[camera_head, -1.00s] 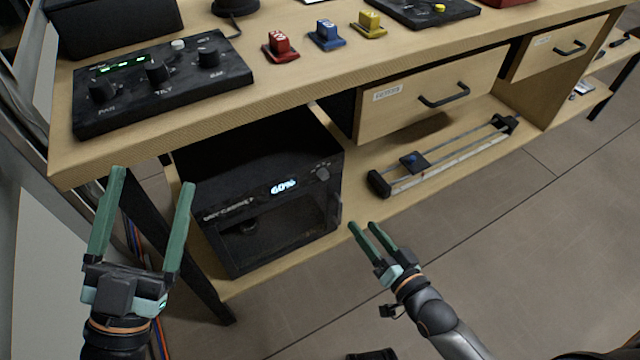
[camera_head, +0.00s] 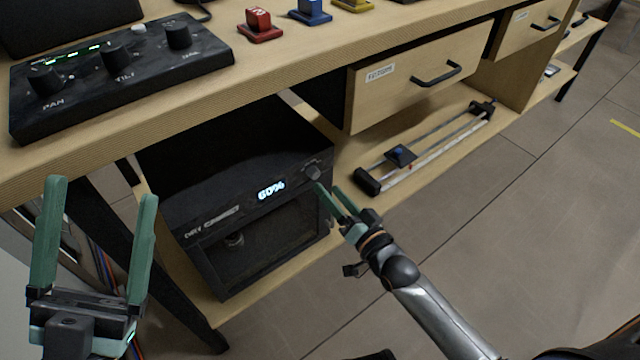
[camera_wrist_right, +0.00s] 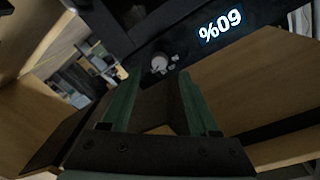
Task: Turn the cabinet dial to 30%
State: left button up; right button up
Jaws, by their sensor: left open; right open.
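The black dry cabinet (camera_head: 205,212) stands on the lower shelf under the desk. Its display (camera_head: 271,190) reads 60%; it shows upside down in the right wrist view (camera_wrist_right: 220,27). The round grey dial (camera_head: 313,172) is at the upper right of the cabinet's front; in the right wrist view the dial (camera_wrist_right: 159,64) lies ahead, between the finger directions. My right gripper (camera_head: 328,190) is open and empty, just in front of and below the dial, apparently not touching it. My left gripper (camera_head: 103,187) is open and empty, left of the cabinet and in front of the desk leg.
A control panel with knobs (camera_head: 120,72) and red, blue and yellow switch blocks sit on the desktop above. A slider rail (camera_head: 430,150) lies on the shelf right of the cabinet. A closed drawer (camera_head: 415,78) hangs above it. The floor in front is clear.

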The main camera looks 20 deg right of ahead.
aim_at(316, 176)
jog(key=b+x, duration=0.1)
jog(key=x, duration=0.4)
jog(key=shift+s, duration=0.1)
grip_shut()
dwell(0.4)
